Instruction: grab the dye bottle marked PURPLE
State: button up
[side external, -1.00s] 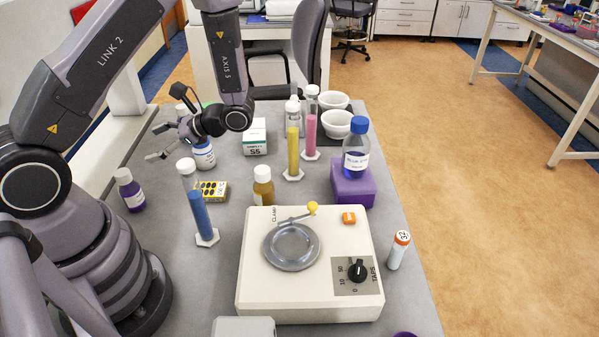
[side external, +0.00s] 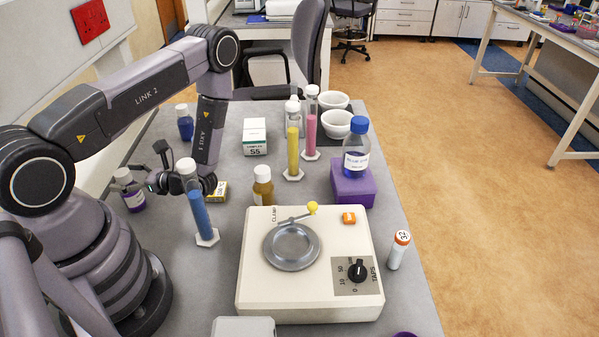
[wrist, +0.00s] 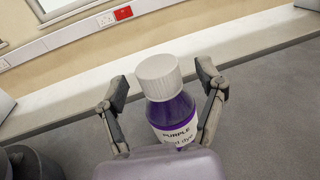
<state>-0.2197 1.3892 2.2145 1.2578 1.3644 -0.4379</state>
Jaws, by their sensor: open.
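The PURPLE dye bottle (wrist: 172,108) has a white cap, purple contents and a white label reading PURPLE. In the wrist view it stands between the two open fingers of my gripper (wrist: 163,88), with a gap at the left finger and the right finger close to its side. In the side external view the bottle (side external: 130,192) stands at the table's left edge. My gripper (side external: 148,170) is beside it there, partly hidden behind the blue-filled cylinder. I cannot tell whether the right finger touches the bottle.
A blue bottle (side external: 185,124) stands farther back. An amber bottle (side external: 263,186) and the tapping machine (side external: 310,296) are to the right.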

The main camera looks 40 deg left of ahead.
jog(key=shift+s+a, duration=0.25)
jog(key=shift+a, duration=0.05)
jog(key=shift+c, duration=0.3)
grip_shut()
jog(key=shift+r, duration=0.1)
